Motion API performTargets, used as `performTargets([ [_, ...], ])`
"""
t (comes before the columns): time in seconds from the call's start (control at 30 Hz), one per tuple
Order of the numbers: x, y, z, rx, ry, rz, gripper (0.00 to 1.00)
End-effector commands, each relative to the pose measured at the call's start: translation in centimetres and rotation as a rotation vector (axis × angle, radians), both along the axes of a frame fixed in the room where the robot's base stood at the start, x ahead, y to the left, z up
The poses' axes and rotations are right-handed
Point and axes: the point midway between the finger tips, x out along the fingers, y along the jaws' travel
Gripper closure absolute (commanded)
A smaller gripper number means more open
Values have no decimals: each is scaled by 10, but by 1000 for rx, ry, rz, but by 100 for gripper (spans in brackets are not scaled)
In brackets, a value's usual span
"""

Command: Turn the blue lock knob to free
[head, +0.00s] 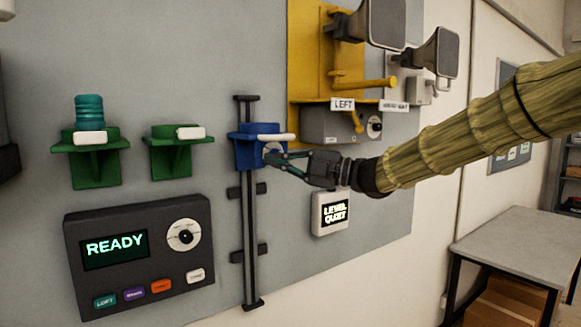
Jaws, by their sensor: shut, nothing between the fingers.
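The blue block (244,150) sits on a dark vertical rail, with a pale handle bar across its top. A round grey knob (271,150) shows on the block's right face. My gripper (272,157) is shut and empty, with its fingertips at the knob. They overlap the knob's lower edge in the picture, and I cannot tell whether they touch it. The fingers hide part of the knob, and no marking for its position is readable.
A dark panel (74,255) with a READY screen is at the lower left. Two green shelves (92,170) hang above it. A yellow bracket (308,60) with horns and a grey box (325,125) are above my gripper. A small sign (331,226) hangs below it.

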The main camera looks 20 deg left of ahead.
Motion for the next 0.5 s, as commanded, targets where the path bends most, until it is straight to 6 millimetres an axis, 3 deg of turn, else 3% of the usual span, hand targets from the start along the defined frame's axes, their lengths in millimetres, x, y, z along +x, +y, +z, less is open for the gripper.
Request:
performTargets([
  [0.5, 1, -1, -4, -135, -159, 0, 100],
])
